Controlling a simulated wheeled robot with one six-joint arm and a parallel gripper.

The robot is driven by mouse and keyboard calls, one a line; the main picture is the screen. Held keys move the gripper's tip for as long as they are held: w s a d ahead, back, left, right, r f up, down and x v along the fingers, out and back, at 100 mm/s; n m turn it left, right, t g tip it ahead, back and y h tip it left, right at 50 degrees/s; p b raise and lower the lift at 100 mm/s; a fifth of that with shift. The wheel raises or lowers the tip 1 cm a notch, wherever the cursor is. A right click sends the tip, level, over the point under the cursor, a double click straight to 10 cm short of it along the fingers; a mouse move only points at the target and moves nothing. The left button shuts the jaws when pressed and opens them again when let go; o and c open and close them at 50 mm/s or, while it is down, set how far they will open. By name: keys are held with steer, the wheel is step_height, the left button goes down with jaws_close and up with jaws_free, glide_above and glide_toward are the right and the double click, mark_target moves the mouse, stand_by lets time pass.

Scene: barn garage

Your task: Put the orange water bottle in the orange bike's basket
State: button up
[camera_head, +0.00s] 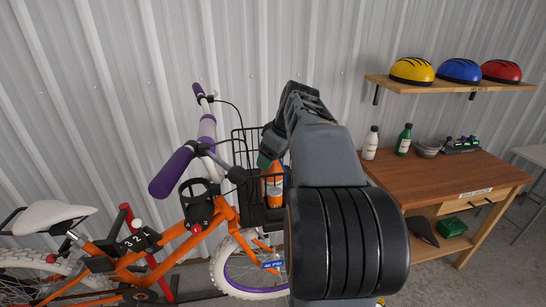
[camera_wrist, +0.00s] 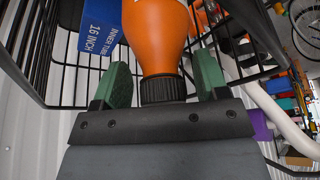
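The orange water bottle (camera_head: 274,190) is inside the black wire basket (camera_head: 243,150) on the front of the orange bike (camera_head: 170,240). In the wrist view the bottle (camera_wrist: 160,35) shows its orange body and black cap. My gripper (camera_head: 267,158) reaches into the top of the basket. Its green fingers (camera_wrist: 163,85) are on either side of the cap, with narrow gaps showing, so it looks open. The bottle's base is partly hidden by the basket wires and my arm.
A blue inner tube box (camera_wrist: 100,25) is in the basket beside the bottle. A wooden workbench (camera_head: 450,185) on the right holds a white bottle (camera_head: 370,143) and a green bottle (camera_head: 404,140). Several helmets (camera_head: 459,70) sit on a wall shelf. The purple handlebar grip (camera_head: 172,172) is left of the basket.

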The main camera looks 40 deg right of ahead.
steer(key=shift+o, duration=0.5)
steer(key=shift+r, duration=0.1)
steer(key=v, duration=1.1)
steer(key=shift+s+d+r+p, duration=0.15)
steer(key=shift+s+r+p, duration=0.1)
steer(key=shift+r+p, duration=0.15)
